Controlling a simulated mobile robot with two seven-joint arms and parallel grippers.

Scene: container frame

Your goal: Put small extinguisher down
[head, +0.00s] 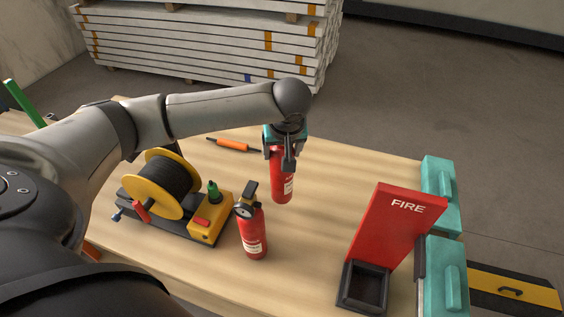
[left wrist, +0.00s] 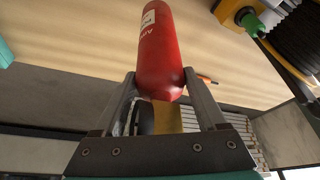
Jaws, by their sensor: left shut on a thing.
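My left gripper (head: 288,163) is shut on a small red extinguisher (head: 281,185) with a white label. It holds the extinguisher upright over the far middle of the wooden table. I cannot tell whether its base touches the tabletop. A second red extinguisher (head: 253,238) with a black top stands nearer on the table. A red FIRE stand (head: 395,225) with a black open holder (head: 347,295) is at the right. My right gripper is not in view.
A yellow cable reel (head: 157,185) and yellow box (head: 211,218) with a green plug stand left. An orange-handled tool (head: 233,145) lies behind. Teal clamps (head: 440,190) line the right edge. Bare tabletop (head: 335,170) lies between the held extinguisher and the stand.

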